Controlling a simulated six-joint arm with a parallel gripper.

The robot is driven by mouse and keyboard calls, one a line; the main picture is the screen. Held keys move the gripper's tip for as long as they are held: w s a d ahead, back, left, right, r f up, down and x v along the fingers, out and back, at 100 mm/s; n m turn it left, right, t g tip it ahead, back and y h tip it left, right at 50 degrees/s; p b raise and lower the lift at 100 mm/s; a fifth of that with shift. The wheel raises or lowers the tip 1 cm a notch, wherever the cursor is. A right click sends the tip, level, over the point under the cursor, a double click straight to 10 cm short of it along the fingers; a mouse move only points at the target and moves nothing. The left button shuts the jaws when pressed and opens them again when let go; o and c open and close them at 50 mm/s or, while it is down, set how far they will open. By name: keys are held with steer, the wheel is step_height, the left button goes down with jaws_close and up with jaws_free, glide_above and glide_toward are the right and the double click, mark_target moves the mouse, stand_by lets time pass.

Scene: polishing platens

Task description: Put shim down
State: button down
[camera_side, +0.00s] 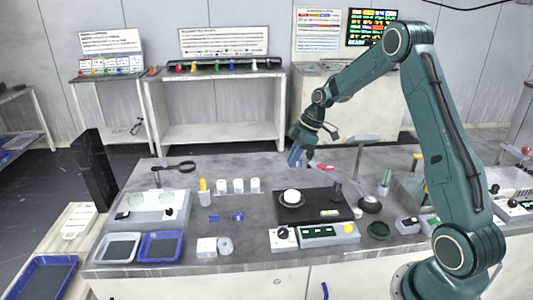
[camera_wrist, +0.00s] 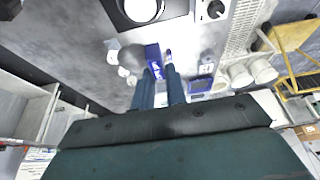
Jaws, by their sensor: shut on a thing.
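My gripper (camera_side: 303,152) hangs in the air above the back part of the grey bench, behind the black polishing unit (camera_side: 334,214) with its white round piece (camera_side: 291,196). A small blue piece with white marks, which I take as the shim (camera_wrist: 153,58), shows at the fingertips. In the side view I cannot clearly tell the shim from the bluish fingers. The white round piece also shows at the top of the wrist view (camera_wrist: 140,9).
Two small blue blocks (camera_side: 214,218) (camera_side: 237,216) lie at the bench's middle left. Several white cups (camera_side: 238,186) stand behind them. A blue tray (camera_side: 161,247) and a grey tray (camera_side: 118,248) sit front left. A black magnifier (camera_side: 181,166) lies back left. Controls and tools crowd the right.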

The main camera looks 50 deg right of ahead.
glide_above(291, 198)
step_height(291, 198, down, 8)
steer(key=shift+d, duration=0.1)
steer(key=shift+f, duration=0.1)
steer(key=shift+f, duration=2.05)
steer(key=shift+f, duration=0.15)
steer(key=c, duration=1.4)
jaws_free()
steer(key=shift+c, duration=0.2)
steer(key=v, duration=1.2)
steer(key=shift+r, duration=0.2)
